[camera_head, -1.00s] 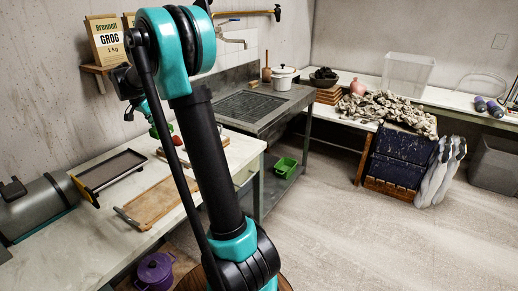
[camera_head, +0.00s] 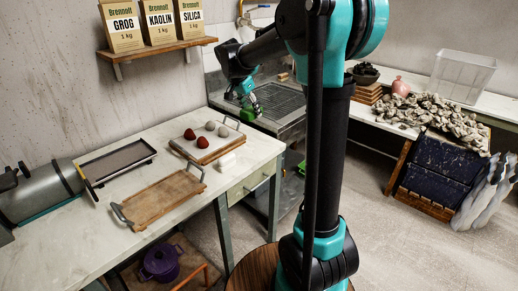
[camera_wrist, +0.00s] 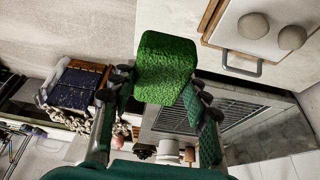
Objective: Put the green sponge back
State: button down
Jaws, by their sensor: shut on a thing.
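The green sponge (camera_wrist: 166,62) is held between the fingers of my gripper (camera_wrist: 160,88) in the wrist view. It looks like a rough, rounded block and sticks out past the fingertips. In the head view my gripper (camera_head: 247,101) hangs with the sponge (camera_head: 251,112) near the left end of the grey sink unit (camera_head: 290,126), beside its dark grating (camera_head: 275,100). The exact height of the sponge above the surface cannot be told.
The white worktable (camera_head: 130,241) holds a board with clay balls (camera_head: 210,150), a brown tray (camera_head: 160,198) and a dark tray (camera_head: 118,160).

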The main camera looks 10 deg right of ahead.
aim_at(254, 152)
notch_tip(254, 152, down, 17)
jog(key=shift+a+f, duration=0.1)
jog(key=shift+f, duration=0.05)
dwell(0.4)
jog(key=shift+f, duration=0.15)
jog(key=c, duration=0.8)
grip_release()
jog(key=shift+o, duration=0.2)
jog(key=v, duration=1.1)
jog(key=s+d+f+n+y, duration=0.1)
jog(key=s+d+f+n, duration=0.1)
jog(key=s, duration=0.7)
jog(key=s+d+f+n+t+y, duration=0.1)
jog(key=s+d+f+n, duration=0.2)
jog(key=s, duration=0.6)
jog(key=s+d+f+n+y, duration=0.1)
jog(key=s+d+f+n, duration=0.1)
jog(key=s+f+n, duration=0.3)
jog(key=s, duration=0.4)
jog(key=shift+s+d+f+n+y, duration=0.35)
jog(key=shift+s+n+y, duration=0.05)
